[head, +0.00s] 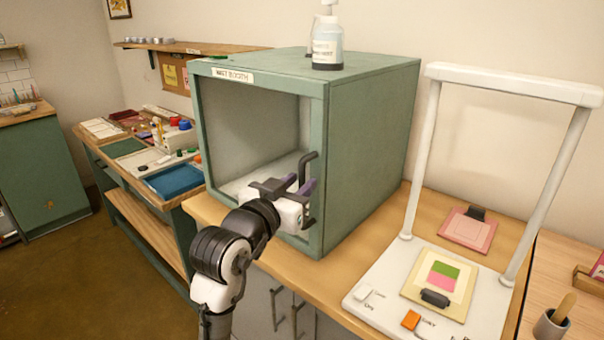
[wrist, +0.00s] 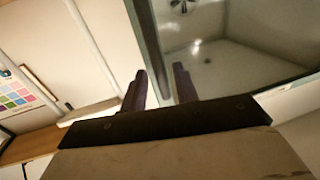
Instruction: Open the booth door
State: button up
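A dark upright bar handle (head: 305,172) is on the door's right side. My gripper (head: 301,185) is in front of the door at the handle's height, very close to it.
A pump bottle (head: 327,42) stands on top of the booth. A white press-like frame (head: 430,285) stands on the worktop to the right. A side table (head: 150,205) with trays and paints is at left. Open floor (head: 70,285) lies in front of it.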

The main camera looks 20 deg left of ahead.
jog(key=shift+w+d, duration=0.15)
jog(key=shift+w, duration=0.85)
grip_shut()
